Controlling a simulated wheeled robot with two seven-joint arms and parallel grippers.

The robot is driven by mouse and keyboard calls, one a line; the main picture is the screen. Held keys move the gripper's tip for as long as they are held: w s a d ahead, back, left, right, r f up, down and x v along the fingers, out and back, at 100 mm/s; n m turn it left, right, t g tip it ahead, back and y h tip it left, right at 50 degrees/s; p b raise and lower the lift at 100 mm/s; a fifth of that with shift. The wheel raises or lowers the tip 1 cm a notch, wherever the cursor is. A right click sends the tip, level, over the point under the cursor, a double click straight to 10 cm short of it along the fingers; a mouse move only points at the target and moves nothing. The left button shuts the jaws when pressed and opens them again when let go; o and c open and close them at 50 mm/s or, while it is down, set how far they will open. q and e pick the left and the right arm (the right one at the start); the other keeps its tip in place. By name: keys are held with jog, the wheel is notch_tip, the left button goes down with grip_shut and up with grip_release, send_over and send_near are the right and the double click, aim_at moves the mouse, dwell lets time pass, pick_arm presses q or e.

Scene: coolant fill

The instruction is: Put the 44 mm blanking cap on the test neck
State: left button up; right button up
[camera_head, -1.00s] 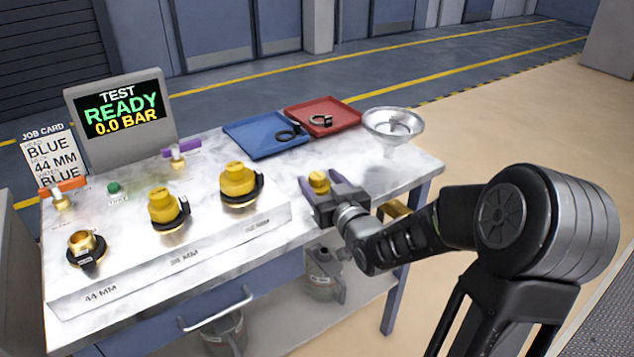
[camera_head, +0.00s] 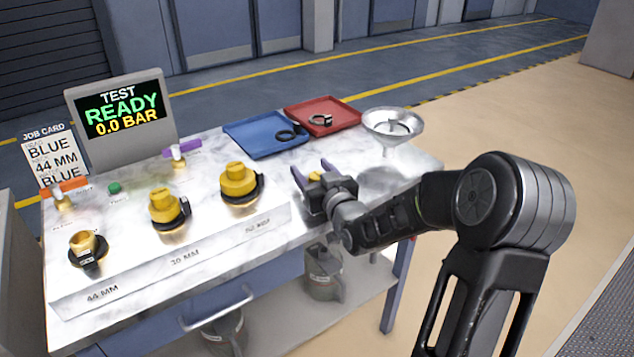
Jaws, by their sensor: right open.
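The bare brass test neck (camera_head: 83,241) stands at the left end of the bench block, above the "44 MM" label, with a black tagged ring around its base. A small yellow cap (camera_head: 315,176) sits at the right of the bench, mostly hidden by my right gripper. My right gripper (camera_head: 312,170) is open, its two purple-lined fingers on either side of that cap. I cannot tell whether they touch it. Its size marking cannot be read. My left gripper is not in view.
Two other necks wear yellow caps, the middle one (camera_head: 165,207) and the larger one (camera_head: 239,183). A blue tray (camera_head: 250,138) and a red tray (camera_head: 335,108) hold dark rings. A funnel (camera_head: 392,125) stands at the back right. The test screen (camera_head: 120,108) reads READY, 0.0 BAR.

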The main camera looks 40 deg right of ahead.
jog(key=shift+c, duration=0.3)
grip_shut()
dwell(0.5)
